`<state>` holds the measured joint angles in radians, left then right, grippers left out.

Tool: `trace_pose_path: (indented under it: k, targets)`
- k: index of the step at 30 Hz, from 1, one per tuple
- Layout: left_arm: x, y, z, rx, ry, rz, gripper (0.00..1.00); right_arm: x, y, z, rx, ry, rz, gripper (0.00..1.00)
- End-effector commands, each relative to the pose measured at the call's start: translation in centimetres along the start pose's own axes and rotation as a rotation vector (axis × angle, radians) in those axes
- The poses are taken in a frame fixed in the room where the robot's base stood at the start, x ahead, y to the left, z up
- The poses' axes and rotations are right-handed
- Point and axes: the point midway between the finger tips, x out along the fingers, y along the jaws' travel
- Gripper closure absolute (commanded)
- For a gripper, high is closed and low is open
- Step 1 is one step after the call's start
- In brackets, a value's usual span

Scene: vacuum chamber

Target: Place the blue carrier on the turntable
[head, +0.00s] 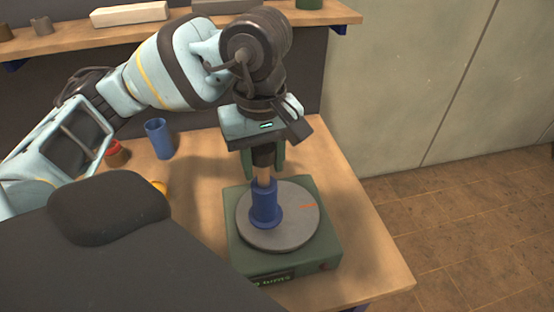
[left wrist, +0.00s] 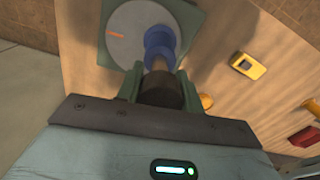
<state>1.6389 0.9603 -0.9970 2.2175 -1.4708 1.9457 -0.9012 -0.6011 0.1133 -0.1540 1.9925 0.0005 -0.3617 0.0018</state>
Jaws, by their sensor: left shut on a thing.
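The blue carrier (head: 265,204), a blue cylinder with a wider flange at its base and a tan stem on top, stands upright at the grey turntable disc (head: 298,224). It is left of the disc's centre, and I cannot tell whether it touches the disc. The turntable has a green square base and an orange mark. My left gripper (head: 264,172) points down and is shut on the carrier's stem. In the left wrist view the carrier (left wrist: 160,44) shows beyond the fingers (left wrist: 157,84), over the disc (left wrist: 125,28). My right gripper is not in view.
A blue cup (head: 159,140) and a red object (head: 116,154) stand at the table's left. An orange object (head: 159,187) is partly hidden. The left wrist view shows a yellow device (left wrist: 248,66). A shelf (head: 190,20) runs behind. Bare table lies right of the turntable.

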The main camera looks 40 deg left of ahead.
Motion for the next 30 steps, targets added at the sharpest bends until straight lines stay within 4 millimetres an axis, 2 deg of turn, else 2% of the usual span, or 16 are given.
trace_pose_path:
  k: [6,21,30]
  targets:
    - [0.1,2.5,-1.8,0.0,0.0,0.003,1.0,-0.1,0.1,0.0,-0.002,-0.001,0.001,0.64]
    - [0.3,3.7,-2.8,-0.001,0.001,0.002,1.0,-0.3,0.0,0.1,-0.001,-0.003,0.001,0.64]
    - [3.4,3.5,-2.7,0.0,0.001,0.002,1.0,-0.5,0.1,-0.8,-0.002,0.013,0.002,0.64]
